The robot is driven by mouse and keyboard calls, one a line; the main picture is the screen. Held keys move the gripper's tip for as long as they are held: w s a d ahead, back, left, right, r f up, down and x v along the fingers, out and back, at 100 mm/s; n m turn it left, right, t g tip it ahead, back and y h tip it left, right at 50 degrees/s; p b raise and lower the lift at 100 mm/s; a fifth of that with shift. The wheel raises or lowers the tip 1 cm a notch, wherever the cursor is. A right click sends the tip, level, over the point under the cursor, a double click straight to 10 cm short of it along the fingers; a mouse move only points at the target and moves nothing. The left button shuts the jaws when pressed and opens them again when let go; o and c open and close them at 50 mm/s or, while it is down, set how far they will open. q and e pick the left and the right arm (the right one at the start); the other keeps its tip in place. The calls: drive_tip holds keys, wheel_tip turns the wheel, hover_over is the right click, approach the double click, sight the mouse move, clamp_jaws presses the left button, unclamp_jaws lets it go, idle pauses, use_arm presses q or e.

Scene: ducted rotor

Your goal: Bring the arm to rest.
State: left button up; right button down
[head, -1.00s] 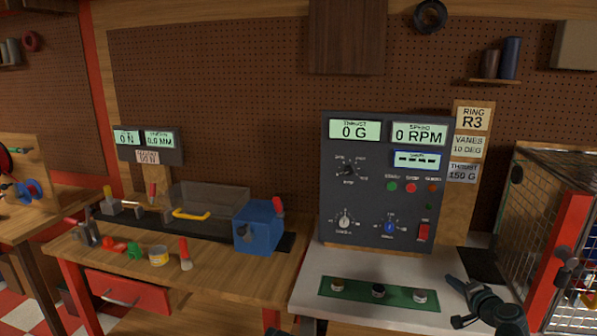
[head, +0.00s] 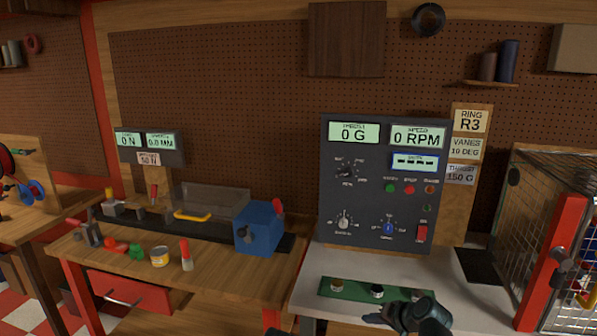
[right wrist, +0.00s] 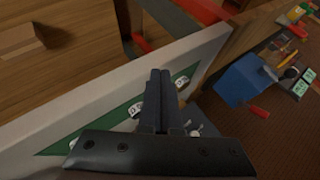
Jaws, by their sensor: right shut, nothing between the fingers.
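My right gripper (head: 374,318) is at the bottom of the head view, in front of the white bench (head: 318,262) and the green mat (head: 345,291). Its arm covers the right part of the mat. In the right wrist view its two fingers (right wrist: 160,75) lie side by side, shut with nothing between them. My left gripper is not clearly seen; only a dark piece shows at the bottom edge.
A grey control panel (head: 372,205) stands at the back of the white bench. A wire cage with a red post (head: 552,262) is at the right. The wooden bench at the left holds a blue box (head: 262,230), a yellow-labelled can (head: 160,256) and a red drawer (head: 125,288) below.

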drive_tip(key=s+a+f+n+g+h, duration=0.2)
drive_tip(key=s+a+n+g+h, duration=0.1)
drive_tip(key=s+a, duration=0.4)
drive_tip(key=s+a+f+n+g+h+p, duration=0.1)
drive_tip(key=s+a+f+n+g+h, duration=0.2)
drive_tip(key=s, duration=1.1)
drive_tip(key=a+n+g, duration=0.2)
drive_tip(key=a, duration=0.2)
drive_tip(key=shift+n+h+p, duration=0.3)
